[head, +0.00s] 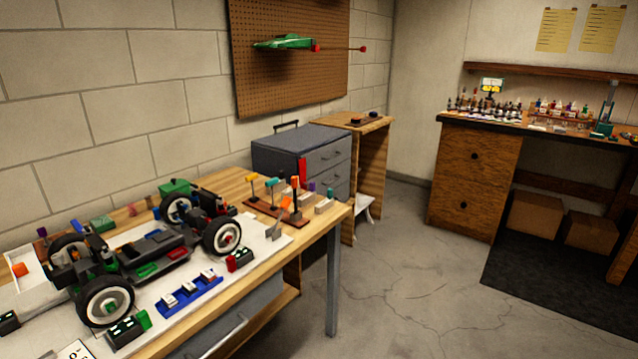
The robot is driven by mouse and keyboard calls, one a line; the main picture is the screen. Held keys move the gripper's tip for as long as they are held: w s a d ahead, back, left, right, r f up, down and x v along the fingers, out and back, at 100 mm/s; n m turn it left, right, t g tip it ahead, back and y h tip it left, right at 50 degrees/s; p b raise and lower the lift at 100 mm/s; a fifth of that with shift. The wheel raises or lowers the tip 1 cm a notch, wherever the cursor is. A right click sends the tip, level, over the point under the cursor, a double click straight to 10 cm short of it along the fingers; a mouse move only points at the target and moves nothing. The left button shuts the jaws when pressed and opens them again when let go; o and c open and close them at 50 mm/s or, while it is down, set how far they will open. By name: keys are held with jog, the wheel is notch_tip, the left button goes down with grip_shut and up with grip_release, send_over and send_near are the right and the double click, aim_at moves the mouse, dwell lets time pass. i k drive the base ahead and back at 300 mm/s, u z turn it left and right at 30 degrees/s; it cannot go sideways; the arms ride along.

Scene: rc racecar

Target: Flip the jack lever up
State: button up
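The RC car (150,245) sits on a white board (195,320) on the wooden workbench at the left, with black tyres and white wheel rims. I cannot make out a jack lever for certain. A small black block with a red tab (231,264) stands beside the car's right-hand wheel. A similar black block with a green tab (143,320) is by the near front wheel. The underside of the car is mostly hidden. My gripper is not in view.
A wooden rack of coloured-handled tools (262,213) and a blue tray (190,296) lie on the workbench. A grey toolbox (285,150) stands behind it. A second bench (462,170) with bottles is at the right. The concrete floor (390,285) between is clear.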

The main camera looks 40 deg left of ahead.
aim_at(284, 205)
jog(key=u, duration=0.25)
jog(key=i, duration=1.1)
jog(key=u, duration=1.5)
jog(key=i, duration=0.85)
jog(key=u, duration=0.55)
jog(key=k, duration=0.85)
jog(key=u, duration=0.1)
jog(key=i, duration=0.4)
jog(key=u, duration=0.05)
